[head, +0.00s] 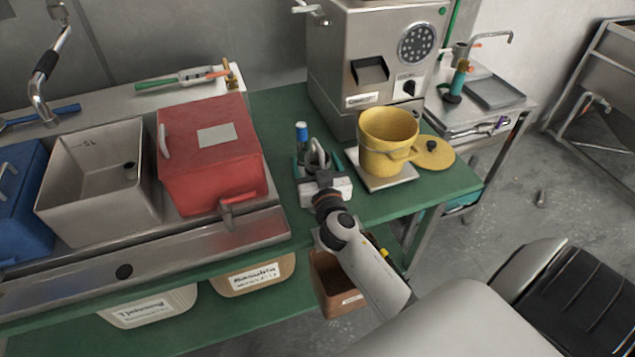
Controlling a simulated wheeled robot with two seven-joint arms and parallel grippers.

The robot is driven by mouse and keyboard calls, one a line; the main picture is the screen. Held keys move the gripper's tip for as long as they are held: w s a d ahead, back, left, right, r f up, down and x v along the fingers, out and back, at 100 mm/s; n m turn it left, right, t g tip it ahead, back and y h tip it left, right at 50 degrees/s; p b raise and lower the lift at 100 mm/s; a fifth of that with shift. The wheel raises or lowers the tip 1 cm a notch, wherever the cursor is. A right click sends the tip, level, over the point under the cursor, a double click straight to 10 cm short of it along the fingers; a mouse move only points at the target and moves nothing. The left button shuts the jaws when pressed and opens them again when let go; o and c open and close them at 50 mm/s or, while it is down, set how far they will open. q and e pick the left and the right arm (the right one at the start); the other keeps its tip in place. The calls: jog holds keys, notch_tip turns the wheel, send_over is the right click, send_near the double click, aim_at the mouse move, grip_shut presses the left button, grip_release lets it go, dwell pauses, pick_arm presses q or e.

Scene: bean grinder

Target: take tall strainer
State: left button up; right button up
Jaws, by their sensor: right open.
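My right gripper (317,160) reaches in from the lower right over the green worktop (275,120), between the red box and the yellow bucket. It is open. A small upright item with a blue top (301,132) stands just beyond it, with green parts around its base. Grey metal shows at the fingers, but I cannot tell gripper from object there. I cannot make out a tall strainer with certainty; the gripper hides part of this spot. My left gripper is not in view.
A red box (205,185) with a tap stands left of the gripper. A yellow bucket (388,135) on a scale (382,182) stands close on the right, its lid (433,155) beside it. The steel grinder (345,60) rises behind. A steel basin (95,195) is further left.

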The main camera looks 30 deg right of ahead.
jog(key=c, duration=1.4)
